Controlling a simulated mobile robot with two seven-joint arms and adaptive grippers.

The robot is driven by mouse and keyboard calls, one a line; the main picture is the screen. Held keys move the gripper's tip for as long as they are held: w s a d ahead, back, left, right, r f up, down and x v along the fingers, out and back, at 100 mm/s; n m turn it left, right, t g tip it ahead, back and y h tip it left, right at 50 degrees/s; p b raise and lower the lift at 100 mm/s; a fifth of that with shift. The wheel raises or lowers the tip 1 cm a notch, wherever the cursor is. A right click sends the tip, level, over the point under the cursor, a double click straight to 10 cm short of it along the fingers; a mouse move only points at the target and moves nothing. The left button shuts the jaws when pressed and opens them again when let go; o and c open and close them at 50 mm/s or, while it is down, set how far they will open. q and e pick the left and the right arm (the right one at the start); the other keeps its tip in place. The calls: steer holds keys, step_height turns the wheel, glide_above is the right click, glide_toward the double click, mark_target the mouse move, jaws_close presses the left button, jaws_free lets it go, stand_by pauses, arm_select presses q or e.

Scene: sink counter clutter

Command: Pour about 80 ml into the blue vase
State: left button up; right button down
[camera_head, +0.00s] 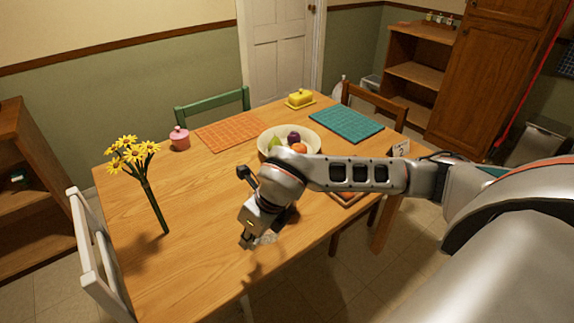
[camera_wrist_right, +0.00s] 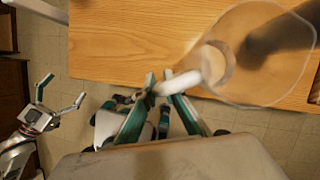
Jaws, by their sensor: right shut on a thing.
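My right gripper (camera_wrist_right: 165,88) is shut on the handle of a clear jug (camera_wrist_right: 268,50), seen large in the right wrist view. The jug is above the table; whether it holds liquid I cannot tell. In the head view my right gripper (camera_head: 254,232) is over the near middle of the table, with the clear jug (camera_head: 266,239) faint and mostly hidden beside it. Yellow flowers (camera_head: 131,152) rise from a slim dark stem or vase (camera_head: 156,208) left of the gripper. No clearly blue vase shows. My left gripper (camera_wrist_right: 60,98) appears open and empty in the wrist view.
Bare wood lies between the flowers and my right gripper.

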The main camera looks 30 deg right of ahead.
steer(key=shift+w+d+r+g+y, duration=0.15)
steer(key=shift+r+y, duration=0.1)
steer(key=shift+r, duration=0.15)
steer(key=shift+w+d+r+g+y, duration=0.1)
steer(key=shift+d+r+g+y, duration=0.05)
steer(key=shift+r+y, duration=0.15)
steer(key=w+d+r+m+g+y, duration=0.1)
steer(key=w+d+r+g+y, duration=0.1)
steer(key=r, duration=0.4)
steer(key=w+d+r+m+g+y, duration=0.1)
steer(key=w+d+r+g+y, duration=0.1)
steer(key=d+r+y, duration=0.2)
steer(key=shift+r+g+y, duration=0.3)
steer(key=shift+r+y, duration=0.85)
steer(key=shift+r, duration=0.5)
arm_select(q)
steer(key=shift+f+b, duration=0.15)
steer(key=shift+b, duration=0.15)
arm_select(e)
steer(key=shift+w+d+r+m+y, duration=0.2)
steer(key=shift+d+r+m+y, duration=0.1)
steer(key=shift+r+y, duration=0.15)
steer(key=shift+w+d+r+g+y, duration=0.2)
steer(key=shift+d+r+g+y, duration=0.05)
steer(key=shift+r+g+y, duration=0.15)
